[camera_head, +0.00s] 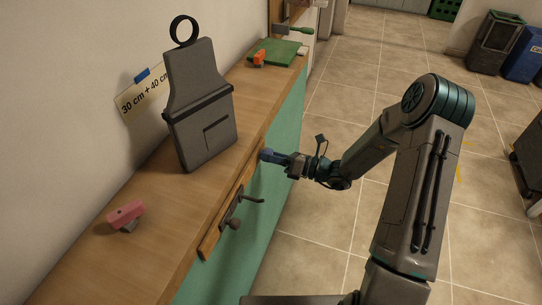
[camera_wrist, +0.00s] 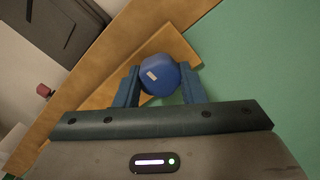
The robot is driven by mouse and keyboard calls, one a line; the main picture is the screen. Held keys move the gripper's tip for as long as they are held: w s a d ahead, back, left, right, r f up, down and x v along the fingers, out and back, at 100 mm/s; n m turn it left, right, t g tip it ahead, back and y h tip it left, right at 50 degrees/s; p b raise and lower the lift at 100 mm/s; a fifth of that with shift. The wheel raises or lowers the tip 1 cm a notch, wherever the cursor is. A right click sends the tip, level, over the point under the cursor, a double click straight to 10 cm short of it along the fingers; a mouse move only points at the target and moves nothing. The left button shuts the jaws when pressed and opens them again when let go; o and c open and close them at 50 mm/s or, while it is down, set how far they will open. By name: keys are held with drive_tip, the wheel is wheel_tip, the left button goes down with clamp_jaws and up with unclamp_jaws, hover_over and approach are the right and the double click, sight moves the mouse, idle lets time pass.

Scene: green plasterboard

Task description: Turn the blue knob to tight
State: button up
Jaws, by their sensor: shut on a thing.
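The blue knob (camera_wrist: 160,75) sits on a wooden strip (camera_wrist: 180,44) fixed to the green front of the counter. It has a small pale mark on its face. In the head view the knob (camera_head: 266,155) is small and partly hidden at the end of my gripper (camera_head: 273,157). In the wrist view my gripper (camera_wrist: 160,88) has its two blue fingers on either side of the knob, shut on it. I cannot read from the views how tight the knob is.
A handle (camera_head: 252,199) and a dark knob (camera_head: 234,223) stick out of the same strip (camera_head: 209,240). On the counter are a grey apron-shaped object (camera_head: 200,110), a pink-headed item (camera_head: 125,214) and a green board (camera_head: 274,52).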

drive_tip(key=o, duration=0.8)
drive_tip(key=shift+d, duration=0.15)
drive_tip(key=shift+o, duration=1)
drive_tip(key=shift+d, duration=0.15)
drive_tip(key=shift+a, duration=0.2)
drive_tip(key=v, duration=1.4)
drive_tip(key=shift+b, duration=0.4)
drive_tip(key=shift+a+r, duration=0.1)
